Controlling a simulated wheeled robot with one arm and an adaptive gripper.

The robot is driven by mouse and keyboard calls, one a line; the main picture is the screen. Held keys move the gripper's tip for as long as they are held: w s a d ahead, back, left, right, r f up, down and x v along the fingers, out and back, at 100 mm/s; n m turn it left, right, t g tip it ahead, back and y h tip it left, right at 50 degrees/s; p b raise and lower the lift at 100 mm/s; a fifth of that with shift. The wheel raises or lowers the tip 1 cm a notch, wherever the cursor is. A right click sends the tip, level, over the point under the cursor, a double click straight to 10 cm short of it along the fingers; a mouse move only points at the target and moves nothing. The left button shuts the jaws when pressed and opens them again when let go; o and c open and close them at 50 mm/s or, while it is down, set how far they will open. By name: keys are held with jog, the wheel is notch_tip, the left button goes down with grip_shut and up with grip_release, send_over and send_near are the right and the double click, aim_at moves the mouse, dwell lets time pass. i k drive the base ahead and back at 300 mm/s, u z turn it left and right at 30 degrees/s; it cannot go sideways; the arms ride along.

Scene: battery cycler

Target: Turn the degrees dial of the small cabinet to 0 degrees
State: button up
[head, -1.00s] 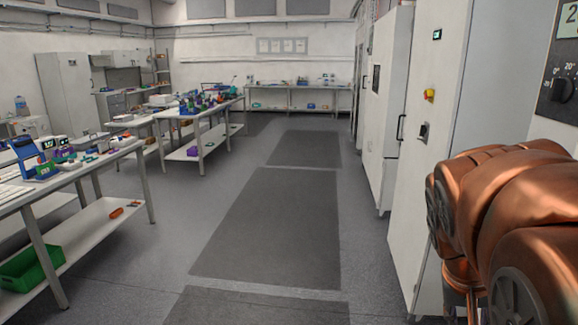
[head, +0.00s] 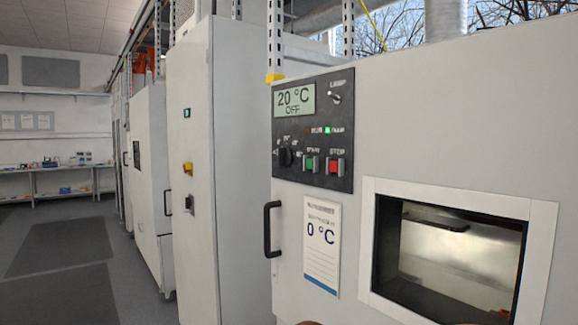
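The small cabinet (head: 430,125) fills the right of the head view. Its black control panel (head: 341,100) carries a display (head: 294,99) reading 20 °C and OFF. The black round degrees dial (head: 285,157) sits at the panel's lower left with small marks around it. Its pointer setting is too small to read. A white card (head: 321,241) below the panel reads 0 °C. My gripper is out of view. Only a sliver of my copper-coloured arm shows at the bottom edge.
The panel also has a lamp switch (head: 334,97), a green button (head: 310,164) and a red STOP button (head: 335,166). A black door handle (head: 271,229) sticks out below. Tall cabinets (head: 212,170) stand to the left. The floor aisle (head: 60,240) is clear.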

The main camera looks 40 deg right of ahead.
aim_at(284, 154)
jog(key=z, duration=1.1)
jog(key=k, duration=1.3)
jog(key=u, duration=0.7)
jog(key=i, duration=0.55)
jog(key=u, duration=0.85)
jog(key=i, duration=0.75)
jog(key=z, duration=0.65)
jog(key=i, duration=0.8)
jog(key=z, duration=0.95)
